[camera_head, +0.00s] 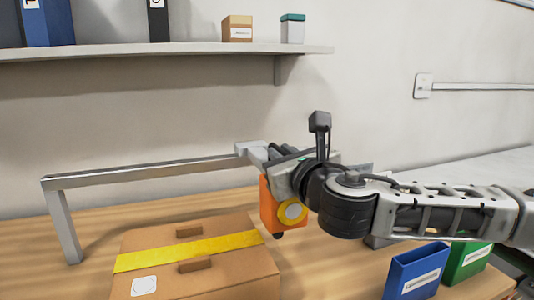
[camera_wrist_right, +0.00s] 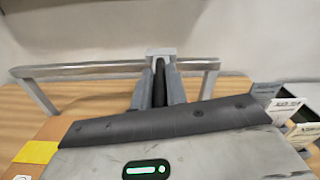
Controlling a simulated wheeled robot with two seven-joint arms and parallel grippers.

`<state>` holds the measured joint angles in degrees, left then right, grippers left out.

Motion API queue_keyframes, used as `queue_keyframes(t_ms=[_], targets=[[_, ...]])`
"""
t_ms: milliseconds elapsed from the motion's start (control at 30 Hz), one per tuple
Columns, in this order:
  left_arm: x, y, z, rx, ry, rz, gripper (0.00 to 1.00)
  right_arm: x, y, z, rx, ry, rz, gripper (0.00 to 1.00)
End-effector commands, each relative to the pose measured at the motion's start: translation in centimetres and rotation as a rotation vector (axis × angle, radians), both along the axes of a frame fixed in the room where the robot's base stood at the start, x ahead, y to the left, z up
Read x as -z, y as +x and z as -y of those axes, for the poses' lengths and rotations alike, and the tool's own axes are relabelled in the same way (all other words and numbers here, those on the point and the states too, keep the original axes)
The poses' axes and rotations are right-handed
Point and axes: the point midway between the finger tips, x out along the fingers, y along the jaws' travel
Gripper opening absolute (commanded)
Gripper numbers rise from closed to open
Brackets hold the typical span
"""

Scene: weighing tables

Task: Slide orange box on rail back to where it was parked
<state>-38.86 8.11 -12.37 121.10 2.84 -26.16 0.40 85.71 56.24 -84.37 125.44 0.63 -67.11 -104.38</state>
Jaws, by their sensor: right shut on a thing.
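The orange box (camera_head: 267,205) hangs below the grey metal rail (camera_head: 150,174), towards its right end in the head view. My right gripper (camera_head: 272,153) is at the slider, shut on the box's upper part. In the wrist view its two fingers (camera_wrist_right: 160,88) stand close around a dark piece. The exact contact is partly hidden. My left gripper is not in view.
A cardboard box (camera_head: 245,275) with yellow tape stands in front of the rail. Blue (camera_head: 412,275) and green (camera_head: 468,262) bins stand at the right below my arm. A wall shelf (camera_head: 150,50) holds binders and small boxes above. The rail left of the slider is clear.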

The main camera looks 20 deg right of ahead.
Motion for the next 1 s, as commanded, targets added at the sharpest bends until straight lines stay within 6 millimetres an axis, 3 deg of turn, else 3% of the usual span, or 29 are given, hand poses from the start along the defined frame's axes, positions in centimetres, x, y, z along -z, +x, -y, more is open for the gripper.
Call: queue_keyframes(t_ms=[33, 200, 333, 633, 667, 700, 1000], targets=[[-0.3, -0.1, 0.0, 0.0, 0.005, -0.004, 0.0, -0.2, 0.1, 1.8, 0.011, -0.003, -0.002, 0.0], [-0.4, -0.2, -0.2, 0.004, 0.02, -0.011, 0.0, -0.2, 0.2, 5.3, 0.008, -0.004, 0.0, 0.0], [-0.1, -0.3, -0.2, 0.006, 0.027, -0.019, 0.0, -0.1, 0.2, 6.3, 0.004, -0.006, 0.002, 0.0], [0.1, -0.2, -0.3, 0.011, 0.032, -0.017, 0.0, -0.2, 0.2, 6.6, 0.008, -0.007, 0.005, 0.0], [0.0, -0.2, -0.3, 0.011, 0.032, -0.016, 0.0, -0.2, 0.3, 6.6, 0.008, -0.007, 0.005, 0.23], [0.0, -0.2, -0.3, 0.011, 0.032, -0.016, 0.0, -0.2, 0.3, 6.6, 0.008, -0.007, 0.005, 0.34], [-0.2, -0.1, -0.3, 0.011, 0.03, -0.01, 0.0, -0.1, 0.2, 6.3, 0.003, -0.005, 0.002, 0.34]])
